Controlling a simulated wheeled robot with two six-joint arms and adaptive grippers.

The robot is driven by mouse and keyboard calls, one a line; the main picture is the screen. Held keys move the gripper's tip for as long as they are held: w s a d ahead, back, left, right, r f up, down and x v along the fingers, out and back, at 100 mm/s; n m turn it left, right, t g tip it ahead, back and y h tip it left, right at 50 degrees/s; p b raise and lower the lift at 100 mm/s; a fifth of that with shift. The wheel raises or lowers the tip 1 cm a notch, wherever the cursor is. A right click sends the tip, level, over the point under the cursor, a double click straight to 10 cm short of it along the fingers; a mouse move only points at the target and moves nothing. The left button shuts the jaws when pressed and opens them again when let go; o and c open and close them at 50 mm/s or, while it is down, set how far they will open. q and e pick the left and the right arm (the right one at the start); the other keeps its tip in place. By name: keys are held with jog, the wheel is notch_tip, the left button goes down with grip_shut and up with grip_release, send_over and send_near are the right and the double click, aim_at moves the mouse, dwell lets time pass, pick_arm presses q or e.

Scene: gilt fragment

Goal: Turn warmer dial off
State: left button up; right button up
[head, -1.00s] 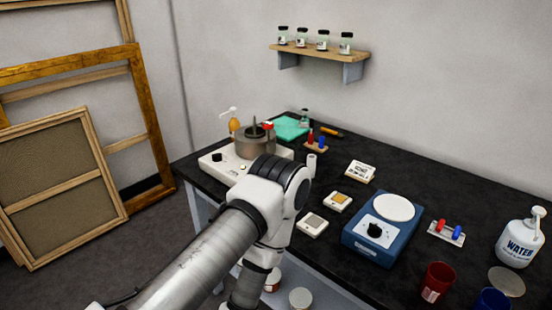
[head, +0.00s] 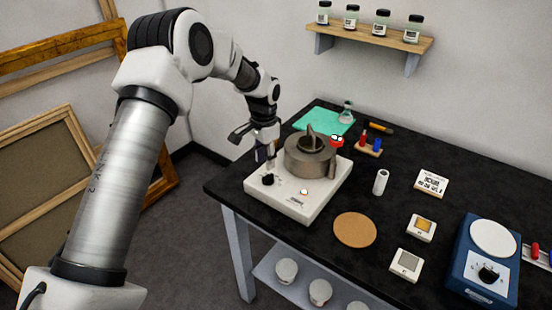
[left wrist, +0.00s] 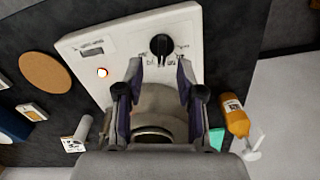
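The white warmer (head: 323,207) stands at the left end of the black table with a grey metal pot (head: 309,163) on it. Its black dial (head: 267,180) is on the front left of its top, and a small light (head: 304,191) glows orange beside it. My left gripper (head: 263,163) points down just above the dial. In the left wrist view the gripper (left wrist: 159,68) is open and empty, with the dial (left wrist: 161,45) just beyond and between its fingertips; they look apart from it. The dial's pointer setting is too small to read. My right gripper is out of view.
A cork disc (head: 355,230) lies in front of the warmer. A blue unit (head: 486,270) with its own black dial stands at right. A white cylinder (head: 381,182) stands right of the pot. An amber bottle (left wrist: 235,117) shows near the gripper in the left wrist view.

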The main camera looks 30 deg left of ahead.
aim_at(265, 177)
pick_arm(q)
jog(key=shift+w+a+r, duration=0.1)
jog(key=shift+w+a, duration=0.05)
jog(key=shift+w, duration=0.1)
jog(key=f, duration=0.2)
jog(key=s+f+p, duration=0.1)
jog(key=f, duration=0.1)
jog(key=shift+s+a, duration=0.2)
jog(key=f, duration=0.1)
jog(key=f+p, duration=0.1)
jog(key=shift+w+f, duration=0.25)
jog(key=shift+f, duration=0.05)
jog(key=shift+w+d+f, duration=0.15)
jog(key=shift+w+f, duration=0.05)
jog(key=shift+f, duration=0.1)
jog(key=shift+s+r, duration=0.1)
jog(key=shift+s, duration=0.15)
grip_shut()
